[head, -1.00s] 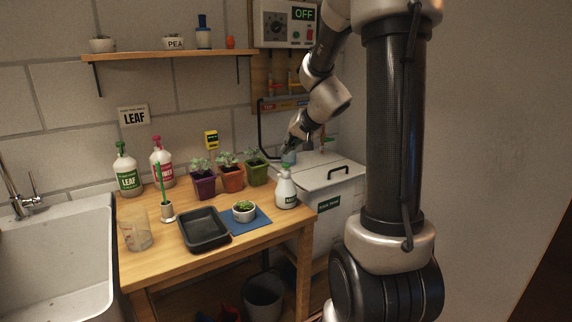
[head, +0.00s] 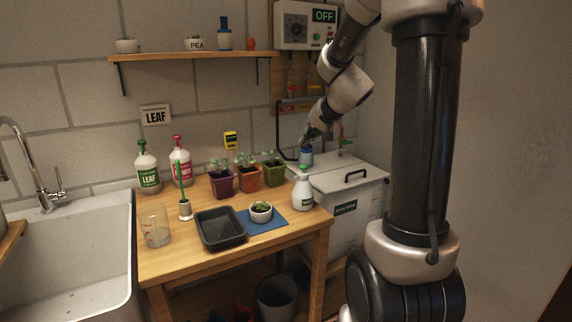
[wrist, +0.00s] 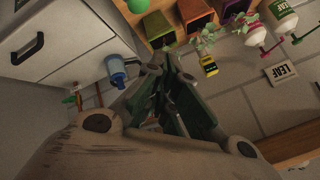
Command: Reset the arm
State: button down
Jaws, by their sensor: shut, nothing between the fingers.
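My gripper (head: 308,137) hangs at the end of my bent arm, above the lid of the white bin, in front of the wall. In the wrist view its fingers (wrist: 166,72) are together with nothing between them. A blue container (head: 306,158) stands on the bin lid just below the fingertips in the head view. It also shows in the wrist view (wrist: 117,71), beside the fingers and apart from them.
The wooden bench (head: 170,262) holds three seedling pots (head: 247,175), a white spray bottle (head: 302,192), a black tray (head: 221,228) and a glass beaker (head: 155,226). The white bin (head: 345,215) stands right of it. A control box (head: 306,24) reads OFF. A wall shelf (head: 190,56) is above.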

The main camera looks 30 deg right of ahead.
jog(key=shift+s+a+f, duration=0.15)
jog(key=shift+s+a, duration=0.1)
jog(key=s+a+n+g, duration=0.2)
jog(key=s+a+n, duration=0.1)
jog(key=s, duration=1.2)
jog(key=s+a+r+n+g+h, duration=0.1)
jog(key=s+a+n+g, duration=0.2)
jog(key=s, duration=1.2)
jog(key=shift+s+a+r+n, duration=0.2)
jog(key=shift+s+a+n, duration=0.05)
jog(key=shift+a+n, duration=0.55)
